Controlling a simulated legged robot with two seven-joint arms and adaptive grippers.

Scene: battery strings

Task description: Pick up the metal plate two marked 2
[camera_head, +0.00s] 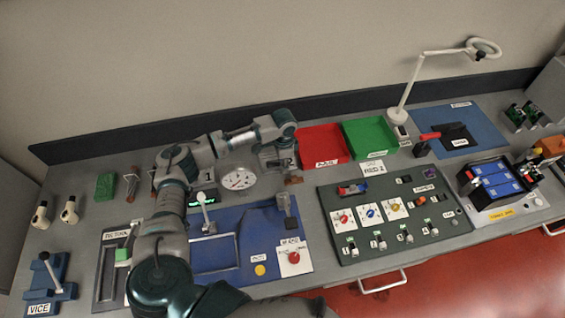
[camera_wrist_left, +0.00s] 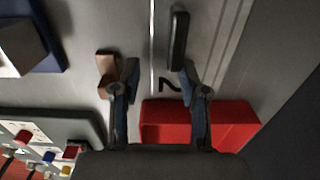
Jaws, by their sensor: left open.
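The metal plate marked 2 shows in the left wrist view as a grey surface with a dark 2 (camera_wrist_left: 170,85) between my fingers. In the head view its 2 (camera_head: 287,162) is just visible beside my gripper, with much of the plate hidden. My left gripper (camera_wrist_left: 160,82) is open above it, its fingers apart on either side of the number. It also shows in the head view (camera_head: 278,162), pointing down. Whether the fingers touch the plate I cannot tell. My right gripper is not in view.
A brown block (camera_wrist_left: 107,70) is close beside one finger. A black bar (camera_wrist_left: 179,40) is near the other finger. A red tray (camera_head: 322,145) and green tray (camera_head: 370,137) stand right of the gripper. A round gauge (camera_head: 238,179) lies to its left. A switch panel (camera_head: 335,190) is nearer the front.

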